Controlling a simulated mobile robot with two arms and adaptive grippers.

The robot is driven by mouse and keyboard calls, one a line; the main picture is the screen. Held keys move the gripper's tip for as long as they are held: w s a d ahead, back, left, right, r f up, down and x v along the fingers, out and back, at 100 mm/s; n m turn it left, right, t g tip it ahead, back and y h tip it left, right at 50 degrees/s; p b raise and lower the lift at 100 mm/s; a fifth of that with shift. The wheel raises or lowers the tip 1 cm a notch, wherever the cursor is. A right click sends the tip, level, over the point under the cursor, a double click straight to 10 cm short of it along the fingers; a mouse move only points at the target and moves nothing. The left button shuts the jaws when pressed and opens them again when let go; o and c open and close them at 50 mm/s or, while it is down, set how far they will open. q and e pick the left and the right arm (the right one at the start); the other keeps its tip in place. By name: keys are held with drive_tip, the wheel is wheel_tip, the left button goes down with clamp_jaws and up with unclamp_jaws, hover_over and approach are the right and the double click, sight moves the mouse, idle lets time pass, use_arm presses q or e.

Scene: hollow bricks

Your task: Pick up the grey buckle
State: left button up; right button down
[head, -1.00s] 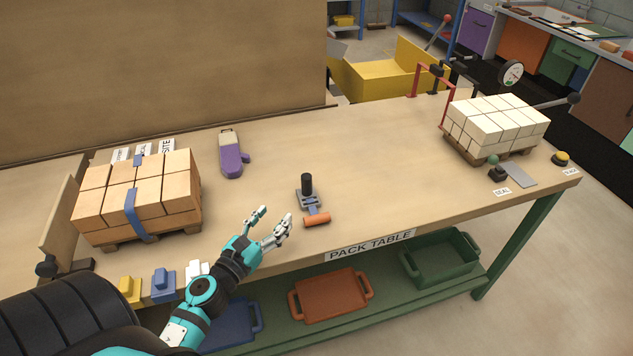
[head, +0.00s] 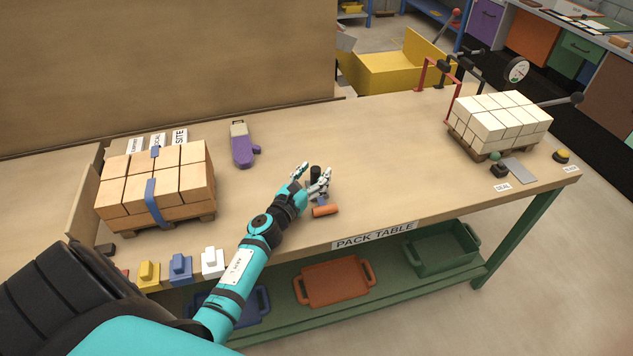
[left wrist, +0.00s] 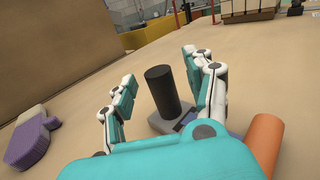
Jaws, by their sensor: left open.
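The grey buckle (left wrist: 172,125) stands on the table with a black upright cylinder (left wrist: 162,90) on its base. In the head view the black cylinder (head: 315,173) shows between my left fingers, which hide most of the grey base. A blue strap end and an orange roll (head: 326,211) lie at its near side; the roll (left wrist: 262,142) is at the lower right in the left wrist view. My left gripper (head: 313,172) is open, with its fingers on either side of the cylinder. In the left wrist view (left wrist: 160,68) a gap shows between the left finger and the cylinder.
A purple mitt-shaped thing (head: 243,150) lies to the left. A strapped pallet of tan bricks (head: 125,190) stands farther left, and white bricks (head: 500,120) stand at the right. Yellow, blue and white blocks (head: 213,263) sit along the front edge. The table's middle right is clear.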

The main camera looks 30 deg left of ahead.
use_arm(q)
drive_tip(key=shift+w, duration=0.4)
use_arm(e)
drive_tip(key=shift+s, duration=0.65)
use_arm(q)
drive_tip(key=c, duration=0.7)
clamp_jaws()
drive_tip(key=shift+r, duration=0.1)
use_arm(e)
drive_tip(key=shift+w+d, duration=0.25)
drive_tip(key=shift+w, duration=0.35)
drive_tip(key=shift+r, duration=0.1)
